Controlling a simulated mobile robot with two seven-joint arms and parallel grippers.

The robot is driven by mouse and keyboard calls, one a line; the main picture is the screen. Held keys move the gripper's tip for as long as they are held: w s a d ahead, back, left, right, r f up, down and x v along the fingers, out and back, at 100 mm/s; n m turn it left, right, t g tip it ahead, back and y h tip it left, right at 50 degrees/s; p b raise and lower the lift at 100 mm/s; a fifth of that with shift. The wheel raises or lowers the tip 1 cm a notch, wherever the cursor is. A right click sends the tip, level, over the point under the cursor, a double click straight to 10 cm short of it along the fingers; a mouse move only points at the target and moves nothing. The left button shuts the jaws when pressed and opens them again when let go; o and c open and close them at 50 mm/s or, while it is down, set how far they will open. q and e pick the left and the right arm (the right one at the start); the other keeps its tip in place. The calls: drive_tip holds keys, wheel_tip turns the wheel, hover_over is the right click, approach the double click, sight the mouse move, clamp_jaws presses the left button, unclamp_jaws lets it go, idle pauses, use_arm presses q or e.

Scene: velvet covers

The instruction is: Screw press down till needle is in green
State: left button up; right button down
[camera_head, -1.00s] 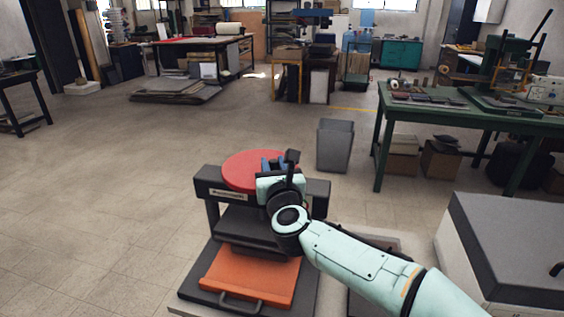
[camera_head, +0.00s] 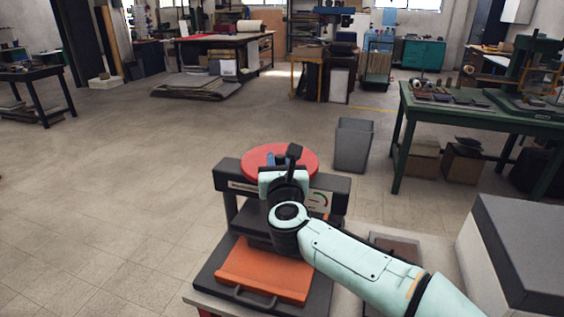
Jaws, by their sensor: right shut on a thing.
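The press (camera_head: 230,178) is a dark frame with a red round wheel (camera_head: 256,155) on top. A white gauge (camera_head: 319,200) with a green and red arc is on the front of its top bar, right of my arm. Its needle is too small to read. My right gripper (camera_head: 276,163) is at the wheel from the front, shut on it. The gripper body hides the wheel's front middle and the exact grip. Below, a dark plate sits above an orange board (camera_head: 262,272) with a front handle, partly behind my right arm. My left gripper is out of view.
The press stands on a light-topped stand (camera_head: 352,275). A grey bin (camera_head: 353,145) is on the floor behind it. A green workbench (camera_head: 480,120) is at the right, and a grey-topped white box (camera_head: 525,240) at the lower right. Floor at the left is clear.

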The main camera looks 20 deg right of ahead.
drive_tip(key=shift+a, duration=0.3)
drive_tip(key=c, duration=1)
unclamp_jaws()
drive_tip(key=shift+w, duration=0.15)
drive_tip(key=shift+s, duration=0.25)
drive_tip(key=v, duration=1.3)
drive_tip(key=shift+b, duration=0.35)
